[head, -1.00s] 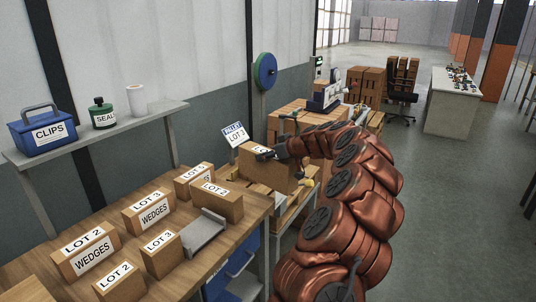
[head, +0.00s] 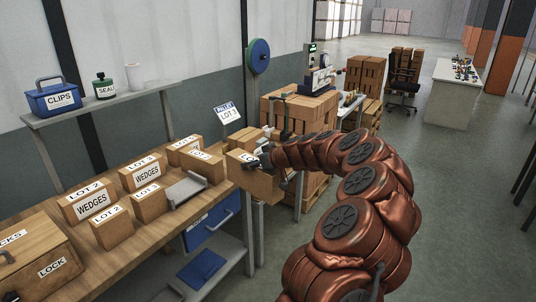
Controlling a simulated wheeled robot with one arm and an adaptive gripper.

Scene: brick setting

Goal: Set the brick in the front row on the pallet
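My gripper (head: 262,161) is shut on a cardboard-brown brick (head: 254,183), held in the air just off the right end of the workbench. The brick's top label is partly covered by the gripper, so its lot number is unreadable. A sign (head: 228,113) reading "PALLET LOT 3" stands behind the held brick. Brown bricks (head: 245,137) show beside the sign, and a larger stack (head: 298,108) rises to their right. The pallet itself is mostly hidden by my arm and the held brick, so I cannot make out its front row.
On the workbench (head: 160,231) stand several labelled bricks, including "LOT 3" (head: 150,202) and "LOT 2" (head: 114,229), a grey metal bracket (head: 187,188) and a wooden "LOCK" box (head: 35,262). A wall shelf (head: 110,105) is above. Floor to the right is open, with an office chair (head: 402,92).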

